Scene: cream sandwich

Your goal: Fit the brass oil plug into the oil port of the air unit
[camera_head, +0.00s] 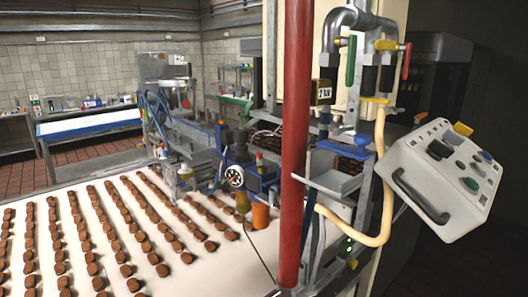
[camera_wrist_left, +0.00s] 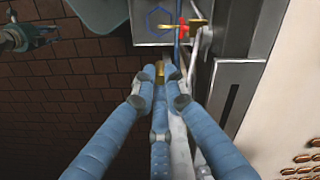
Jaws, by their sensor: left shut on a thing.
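In the left wrist view, my left gripper (camera_wrist_left: 160,88) has its blue fingers closed around a small brass piece, which looks like the oil plug (camera_wrist_left: 159,67). Only part of the plug shows between the fingertips. In the head view, the air unit (camera_head: 264,182) is blue, with a round white gauge (camera_head: 235,177) and an amber bowl (camera_head: 261,215) below, beside the belt. I cannot make out its oil port. The air unit is not recognisable in the wrist view, so the plug's distance from it cannot be told. My right gripper is in neither view.
A white conveyor belt (camera_head: 150,275) carries rows of brown biscuits. A red post (camera_head: 295,140) stands just right of the air unit, with a grey control box (camera_head: 440,172) further right. In the wrist view, a grey plate (camera_wrist_left: 145,30) and a red-handled valve (camera_wrist_left: 184,30) lie beyond the fingertips.

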